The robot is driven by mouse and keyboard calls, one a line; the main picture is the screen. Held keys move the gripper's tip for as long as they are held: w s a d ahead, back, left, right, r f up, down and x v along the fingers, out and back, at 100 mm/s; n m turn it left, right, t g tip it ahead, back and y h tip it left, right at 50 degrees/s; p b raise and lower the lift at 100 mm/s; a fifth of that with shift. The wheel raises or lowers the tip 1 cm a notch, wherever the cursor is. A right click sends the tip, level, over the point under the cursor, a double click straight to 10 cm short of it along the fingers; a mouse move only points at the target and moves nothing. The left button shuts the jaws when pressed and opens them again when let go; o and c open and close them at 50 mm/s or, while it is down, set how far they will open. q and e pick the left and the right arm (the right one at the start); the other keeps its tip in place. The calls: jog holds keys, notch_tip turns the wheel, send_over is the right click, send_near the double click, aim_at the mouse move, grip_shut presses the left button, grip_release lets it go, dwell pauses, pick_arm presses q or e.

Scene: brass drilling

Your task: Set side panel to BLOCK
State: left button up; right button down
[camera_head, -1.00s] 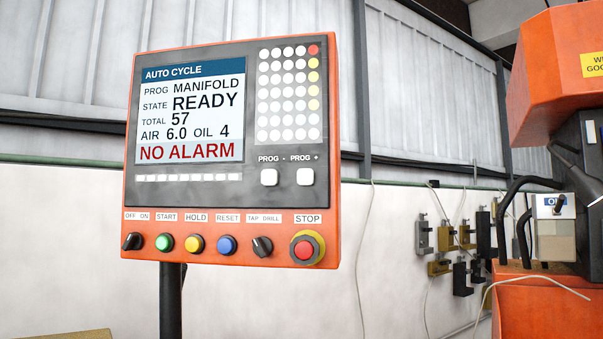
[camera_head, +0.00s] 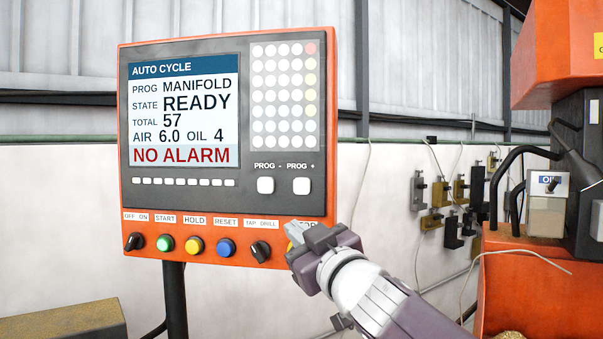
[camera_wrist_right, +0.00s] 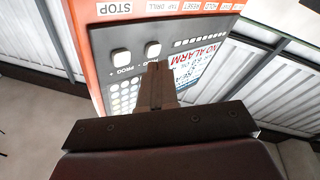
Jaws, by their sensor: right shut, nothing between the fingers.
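The side panel (camera_head: 225,215) is an orange box with a dark face. Its screen (camera_head: 184,112) reads PROG MANIFOLD, STATE READY and NO ALARM. Below the screen, the white PROG - button (camera_head: 265,185) and PROG + button (camera_head: 301,186) sit side by side. My right gripper (camera_head: 293,232) is shut and empty in front of the panel's lower right corner, hiding the STOP button. In the right wrist view the panel is upside down, and the shut fingers (camera_wrist_right: 154,75) point toward the PROG - button (camera_wrist_right: 153,50). I cannot tell whether they touch anything. My left gripper is out of view.
Below the buttons is a row with the OFF/ON switch (camera_head: 133,241), green (camera_head: 165,243), yellow (camera_head: 195,245) and blue (camera_head: 226,248) buttons and the TAP/DRILL knob (camera_head: 260,251). An orange machine (camera_head: 540,275) stands at right. A box (camera_head: 65,322) is at lower left.

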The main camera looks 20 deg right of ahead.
aim_at(304, 191)
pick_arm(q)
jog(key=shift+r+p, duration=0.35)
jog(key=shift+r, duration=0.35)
pick_arm(e)
notch_tip(304, 191, up, 6)
jog(key=s+a+n+y, duration=0.1)
jog(key=shift+s+a+n+t+y, duration=0.15)
jog(key=shift+s+n+t+y, duration=0.2)
jog(key=shift+n+t+y, duration=0.05)
jog(key=w+d+p, duration=0.1)
jog(key=w, duration=0.1)
jog(key=w+d+p, duration=0.1)
jog(key=w, duration=0.2)
jog(key=w+d, duration=0.1)
jog(key=w, duration=0.1)
jog(key=shift+w+d+p, duration=0.15)
jog(key=shift+d+p, duration=0.05)
jog(key=shift+p, duration=0.2)
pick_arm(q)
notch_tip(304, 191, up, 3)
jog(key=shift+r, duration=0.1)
pick_arm(e)
jog(key=shift+w+d, duration=0.2)
jog(key=shift+w, duration=0.15)
jog(key=shift+f, duration=0.1)
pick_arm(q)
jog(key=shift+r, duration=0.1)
pick_arm(e)
jog(key=shift+w, duration=0.1)
